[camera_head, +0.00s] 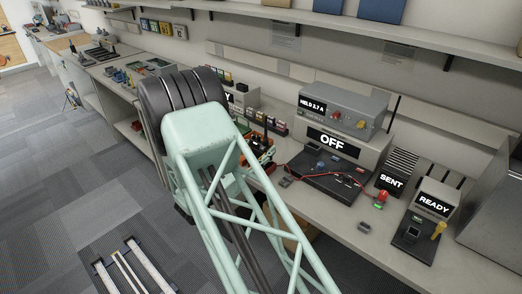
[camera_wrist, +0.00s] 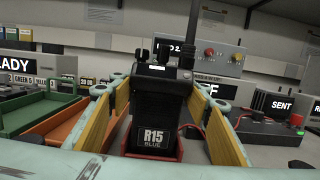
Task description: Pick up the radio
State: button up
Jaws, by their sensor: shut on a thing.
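The radio (camera_wrist: 156,112) is black with a label reading R15 BLUE, knobs on top and a tall antenna. It stands upright in the middle of the wrist view. My gripper (camera_wrist: 157,90) has its yellow-padded fingers on either side of the radio and is shut on it. Red edges of what looks like a holder (camera_wrist: 180,149) show around the radio's lower part. I cannot tell whether the radio is clear of it. In the head view my arm hides the radio and most of my gripper.
The bench (camera_head: 330,221) carries a box with an OFF display (camera_head: 340,147), a SENT unit (camera_head: 391,181) and a READY unit (camera_head: 433,202). Green (camera_wrist: 38,112) and orange (camera_wrist: 68,122) trays lie left of my gripper. A shelf (camera_head: 400,34) runs above. Open floor lies left.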

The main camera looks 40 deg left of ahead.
notch_tip(320, 180, up, 27)
jog(key=p, duration=0.5)
jog(key=shift+r, duration=0.2)
jog(key=shift+f, duration=0.1)
dwell(0.7)
